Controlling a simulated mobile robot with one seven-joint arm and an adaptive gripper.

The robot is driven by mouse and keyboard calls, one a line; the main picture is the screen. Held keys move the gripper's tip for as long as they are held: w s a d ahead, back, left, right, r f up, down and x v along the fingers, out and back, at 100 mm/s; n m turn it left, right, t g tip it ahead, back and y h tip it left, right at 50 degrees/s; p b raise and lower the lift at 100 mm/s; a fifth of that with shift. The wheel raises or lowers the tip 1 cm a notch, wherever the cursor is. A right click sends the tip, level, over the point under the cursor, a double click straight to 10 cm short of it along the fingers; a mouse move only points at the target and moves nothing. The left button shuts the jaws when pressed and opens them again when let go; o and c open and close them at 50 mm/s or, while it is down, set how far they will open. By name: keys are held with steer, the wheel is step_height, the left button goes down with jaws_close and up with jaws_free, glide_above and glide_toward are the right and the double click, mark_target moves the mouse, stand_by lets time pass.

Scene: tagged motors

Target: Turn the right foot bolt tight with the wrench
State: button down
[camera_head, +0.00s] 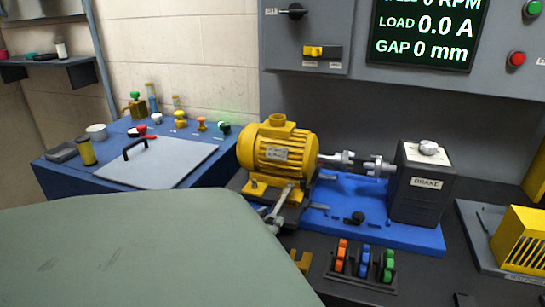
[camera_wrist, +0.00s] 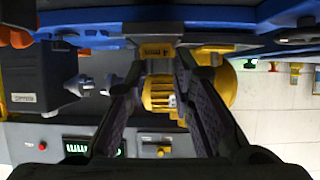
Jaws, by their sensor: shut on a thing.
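The yellow motor (camera_head: 277,147) stands on the blue bed plate (camera_head: 405,233), its shaft side toward the grey brake. A grey metal bar, which looks like the wrench (camera_head: 284,200), slants at the motor's front foot, close to its right end. My gripper (camera_head: 270,219) is at the bar's lower end, mostly hidden behind my arm. In the wrist view the dark fingers of my gripper (camera_wrist: 162,56) reach to the motor's base; the motor (camera_wrist: 160,95) shows between and beyond them. The right foot bolt is hidden, and I cannot tell whether the wrench sits on it.
The brake (camera_head: 422,188) stands right of the motor. A rack (camera_head: 362,269) with orange, blue and green handled items lies in front. A yellow grille guard (camera_head: 520,240) is at far right. A blue side bench (camera_head: 60,181) with a grey plate (camera_head: 158,163) stands left.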

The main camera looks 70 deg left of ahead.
steer(key=shift+s+a+f+m+t+h, duration=0.2)
steer(key=shift+s+a+m+t+h, duration=0.2)
steer(key=shift+s, duration=0.1)
steer(key=shift+s+a, duration=0.1)
steer(key=shift+s+a+r+m+t+h, duration=0.1)
steer(key=shift+s+a+m+t+h, duration=0.35)
steer(key=shift+a+m+h, duration=0.15)
steer(key=shift+s+a+m+t+h, duration=0.4)
steer(key=shift+a+m+h, duration=0.1)
steer(key=shift+a+m, duration=0.15)
steer(key=shift+d, duration=0.1)
stand_by(0.3)
steer(key=shift+w+d+r+n+g+y, duration=0.15)
steer(key=shift+w+d+n+g+y, duration=0.15)
steer(key=shift+n, duration=0.15)
steer(key=shift+r, duration=0.8)
stand_by(0.7)
steer(key=shift+r, duration=0.95)
